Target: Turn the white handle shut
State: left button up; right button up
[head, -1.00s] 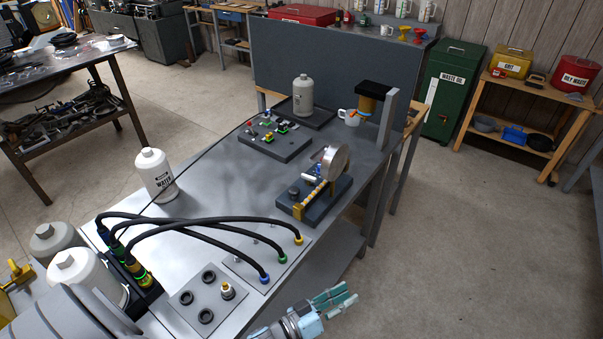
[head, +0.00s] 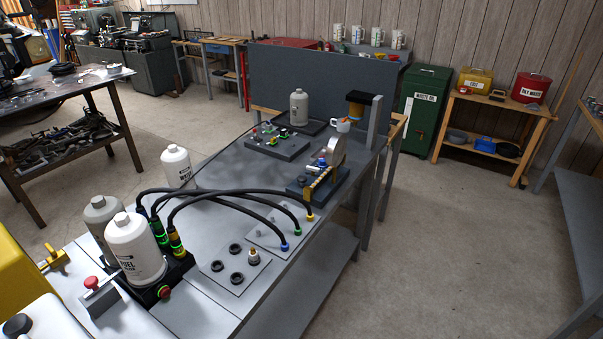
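The bench fixture (head: 320,182) stands on the right edge of the grey workbench (head: 205,315). It has a dark base, a yellow striped bar and a round grey metal disc (head: 338,150). A small pale piece (head: 308,169) sticks out at its left side; it may be the white handle, but it is too small to tell how it is turned. Neither of my grippers is in view, and nothing is seen touching the fixture.
Black hoses (head: 225,195) arch over the near bench to a port plate. White bottles (head: 135,250) and a red knob (head: 92,283) stand at the lower left. A white mug (head: 341,125) is behind the fixture. The floor to the right (head: 440,250) is clear.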

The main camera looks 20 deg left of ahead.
aim_at(313, 168)
jog(key=z, duration=0.5)
jog(key=i, duration=0.85)
jog(key=z, duration=0.25)
